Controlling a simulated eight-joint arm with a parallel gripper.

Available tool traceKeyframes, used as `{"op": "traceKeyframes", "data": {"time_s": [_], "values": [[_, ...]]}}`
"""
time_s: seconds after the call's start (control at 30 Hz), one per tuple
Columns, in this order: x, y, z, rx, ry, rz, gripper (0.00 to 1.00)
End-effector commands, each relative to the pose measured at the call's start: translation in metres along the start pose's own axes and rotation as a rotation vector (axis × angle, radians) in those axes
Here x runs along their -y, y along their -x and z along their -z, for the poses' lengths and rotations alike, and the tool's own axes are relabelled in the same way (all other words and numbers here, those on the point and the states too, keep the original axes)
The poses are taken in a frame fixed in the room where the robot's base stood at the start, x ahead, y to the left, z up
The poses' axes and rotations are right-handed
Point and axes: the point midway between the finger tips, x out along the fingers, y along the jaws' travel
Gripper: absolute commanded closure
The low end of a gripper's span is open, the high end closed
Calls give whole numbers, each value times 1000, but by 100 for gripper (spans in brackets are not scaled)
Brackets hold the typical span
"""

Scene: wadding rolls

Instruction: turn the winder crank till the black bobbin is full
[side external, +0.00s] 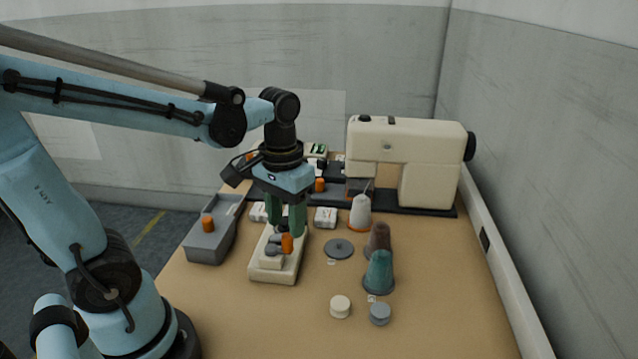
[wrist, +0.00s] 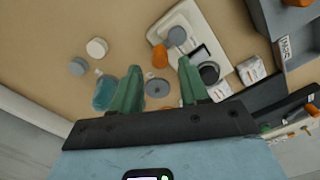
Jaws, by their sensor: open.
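The winder (side external: 262,272) is a cream base on the table, and it also shows in the wrist view (wrist: 213,43). Its crank has an orange knob (side external: 287,243) and a grey round hub (wrist: 177,36). The black bobbin (wrist: 208,73) sits at the other end of the winder; in the side view it is mostly hidden behind my fingers. How much thread it carries is too small to tell. My gripper (side external: 288,222) has green fingers pointing down over the winder. It is open and empty; in the wrist view the orange knob (wrist: 160,55) appears between the fingertips.
A grey tray (side external: 213,249) with an orange piece stands left. A cream sewing machine (side external: 430,160) stands behind. White (side external: 360,214), brown (side external: 378,238) and teal (side external: 379,268) cones and a grey disc (side external: 338,248) are right of the winder. Two small rolls (side external: 340,306) lie in front.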

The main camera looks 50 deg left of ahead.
Motion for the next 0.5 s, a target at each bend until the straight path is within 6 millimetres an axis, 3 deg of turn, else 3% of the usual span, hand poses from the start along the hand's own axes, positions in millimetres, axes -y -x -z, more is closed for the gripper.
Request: {"op": "traceKeyframes", "data": {"time_s": [0.5], "values": [[0, -12, 1, 0, 0, 0, 55]]}}
